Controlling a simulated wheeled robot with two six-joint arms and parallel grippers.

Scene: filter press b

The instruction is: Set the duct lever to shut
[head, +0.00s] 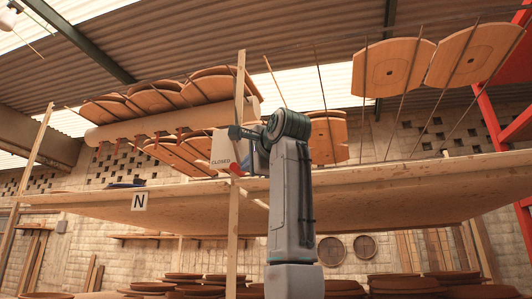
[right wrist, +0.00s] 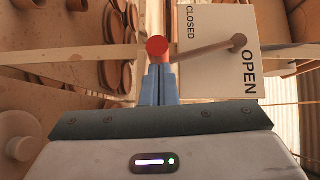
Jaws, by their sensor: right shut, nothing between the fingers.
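The duct lever (right wrist: 200,47) is a brownish rod on a white plate (right wrist: 218,75) in the right wrist view, with a red knob (right wrist: 157,48) at its free end. The rod reaches from its pivot past the plate's edge on the side of the word CLOSED; the word OPEN is on the opposite side. In the head view the knob (head: 236,169) is beside the CLOSED lettering. My right gripper (right wrist: 158,72) is shut and empty, its blue fingertips right at the knob. I cannot tell whether they touch it. In the head view my arm partly hides the gripper. My left gripper is out of view.
A wooden platform (head: 390,197) with a sign N (head: 139,201) runs across the head view. A wooden post (head: 236,220) stands close to the plate. Filter plates (head: 390,68) hang on rods above. Stacked round pieces (head: 420,285) lie low in front.

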